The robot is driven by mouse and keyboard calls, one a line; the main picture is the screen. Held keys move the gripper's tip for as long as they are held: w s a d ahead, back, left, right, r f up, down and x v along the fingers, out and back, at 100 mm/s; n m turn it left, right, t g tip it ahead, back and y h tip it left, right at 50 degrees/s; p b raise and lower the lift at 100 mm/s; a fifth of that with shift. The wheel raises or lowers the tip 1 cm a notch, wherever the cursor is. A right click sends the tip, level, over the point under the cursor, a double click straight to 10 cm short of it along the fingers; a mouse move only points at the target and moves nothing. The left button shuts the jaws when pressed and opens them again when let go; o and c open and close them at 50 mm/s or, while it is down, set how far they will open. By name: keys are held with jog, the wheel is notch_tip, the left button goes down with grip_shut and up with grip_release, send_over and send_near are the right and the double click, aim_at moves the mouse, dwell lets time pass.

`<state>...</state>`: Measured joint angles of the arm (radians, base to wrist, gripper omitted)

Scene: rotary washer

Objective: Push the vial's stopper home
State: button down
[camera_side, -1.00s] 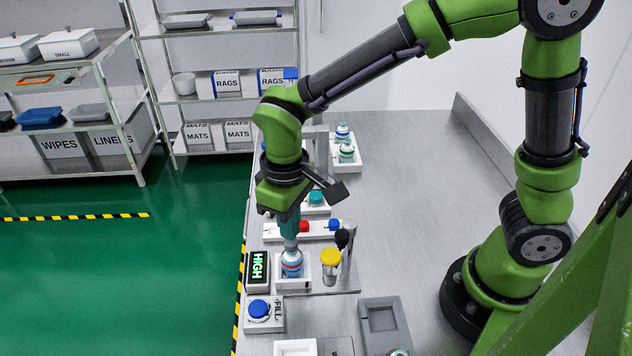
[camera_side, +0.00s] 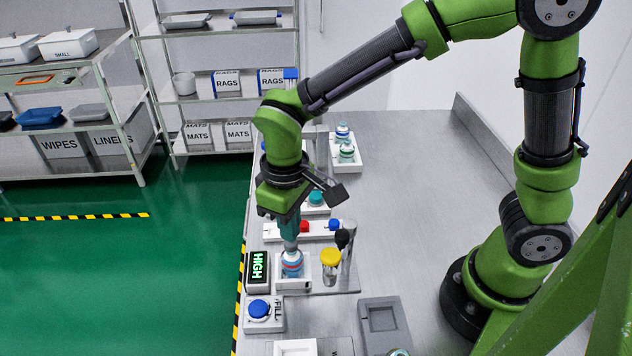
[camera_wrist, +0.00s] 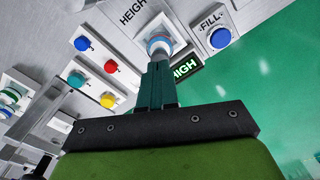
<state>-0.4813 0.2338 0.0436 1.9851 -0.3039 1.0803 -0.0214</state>
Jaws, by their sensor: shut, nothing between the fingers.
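The vial (camera_side: 291,266) stands upright in a white holder (camera_side: 307,283) on the bench, in the side view. It has a red and blue band, and in the wrist view its top (camera_wrist: 159,44) shows just past my fingertips. My gripper (camera_side: 290,242) is shut and empty, pointing straight down with its fingertips on or right above the vial's top. In the wrist view my gripper (camera_wrist: 157,66) covers part of the vial. The stopper is hidden by my fingertips, so I cannot tell how deep it sits.
A display reading HIGH (camera_side: 257,266) stands left of the vial. A blue FILL button (camera_side: 259,309) is in front. A yellow-topped post (camera_side: 330,259) and a black-knobbed post (camera_side: 343,239) stand close right. Red button (camera_side: 304,226) and blue button (camera_side: 334,225) lie behind.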

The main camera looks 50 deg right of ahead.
jog(key=shift+f, duration=0.7)
dwell(0.5)
dwell(0.3)
jog(key=shift+r, duration=3.55)
jog(key=s+d+r+m+t+y, duration=0.1)
jog(key=s+d+r+m+t, duration=0.2)
jog(key=d, duration=0.4)
jog(key=s+d+r+m+t+y, duration=0.1)
jog(key=s+d+r+m+t, duration=0.3)
jog(key=d, duration=0.3)
jog(key=shift+s+d, duration=0.4)
jog(key=shift+s, duration=0.05)
